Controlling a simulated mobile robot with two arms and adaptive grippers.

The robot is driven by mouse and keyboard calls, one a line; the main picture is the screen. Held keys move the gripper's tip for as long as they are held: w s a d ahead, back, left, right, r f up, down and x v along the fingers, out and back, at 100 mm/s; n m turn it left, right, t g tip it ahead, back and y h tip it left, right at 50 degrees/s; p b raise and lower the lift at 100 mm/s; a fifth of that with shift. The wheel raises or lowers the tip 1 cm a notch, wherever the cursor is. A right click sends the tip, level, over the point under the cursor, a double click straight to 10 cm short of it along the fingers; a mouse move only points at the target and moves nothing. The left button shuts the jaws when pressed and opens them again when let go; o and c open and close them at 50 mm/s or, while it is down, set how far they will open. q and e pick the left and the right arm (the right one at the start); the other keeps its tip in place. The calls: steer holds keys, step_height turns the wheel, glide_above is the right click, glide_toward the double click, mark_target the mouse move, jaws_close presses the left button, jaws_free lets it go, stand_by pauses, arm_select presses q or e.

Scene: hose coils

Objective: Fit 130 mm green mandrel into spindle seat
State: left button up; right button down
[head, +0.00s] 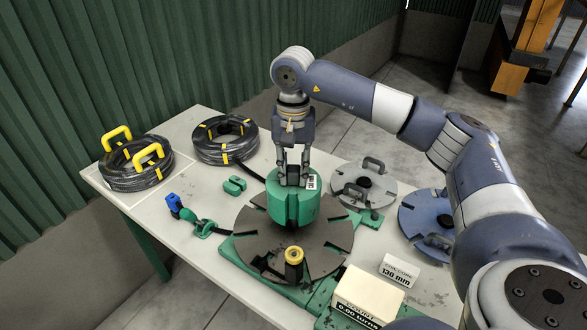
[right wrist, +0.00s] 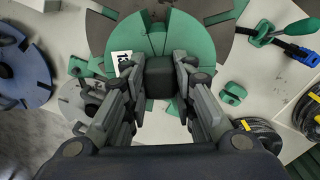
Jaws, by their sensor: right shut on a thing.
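The green mandrel (head: 292,204), a segmented drum with a small white label, stands upright over the middle of the dark slotted plate (head: 250,246). I cannot tell whether it rests on the plate or hangs just above it. It hides the spindle seat. My right gripper (head: 293,176) comes down on it from above. In the right wrist view its fingers (right wrist: 160,85) are shut on the dark hub on top of the mandrel (right wrist: 190,50). My left gripper is in neither view.
Two black hose coils (head: 225,138) (head: 137,165) lie at the back left. A grey disc (head: 382,191) and a blue disc (head: 415,213) lie to the right. A counter box (head: 368,293), a 130 mm sign (head: 400,268) and a yellow-topped post (head: 294,256) stand in front. A blue-ended green tool (head: 200,226) lies left.

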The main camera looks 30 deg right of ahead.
mark_target(293, 188)
steer(key=shift+f+b, duration=2.35)
steer(key=shift+f, duration=0.6)
steer(key=shift+f+b, duration=0.95)
steer(key=shift+f, duration=0.2)
steer(key=c, duration=1.2)
jaws_free()
steer(key=shift+c, duration=0.2)
steer(key=shift+o, duration=0.2)
steer(key=shift+f, duration=0.1)
steer(key=shift+o, duration=1)
steer(key=shift+r, duration=0.25)
